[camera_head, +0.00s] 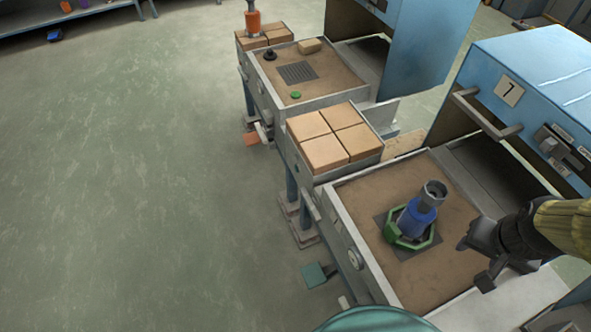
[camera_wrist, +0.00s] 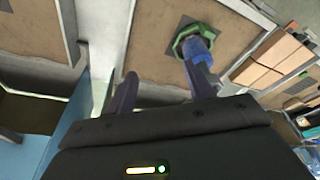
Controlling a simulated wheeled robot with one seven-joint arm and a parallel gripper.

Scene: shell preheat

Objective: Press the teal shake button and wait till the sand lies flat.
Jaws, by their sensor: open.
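A square teal pedal-like pad (camera_head: 318,274) sits low beside the near station, left of its front wall; I take it for the shake button. The brown sand bed (camera_head: 365,200) fills the near station's tray and looks mostly even; fine unevenness is too small to tell. A blue tool with a grey cup top (camera_head: 427,203) stands in a green hexagonal ring (camera_head: 392,237) on a dark grate in the sand. My gripper (camera_head: 473,265) is open and empty above the tray's right side, apart from the pad. In the wrist view its fingers (camera_wrist: 158,84) are spread.
A blue hood (camera_head: 530,85) marked 7 stands at the right, close to my arm. The floor (camera_head: 130,190) at left is clear.

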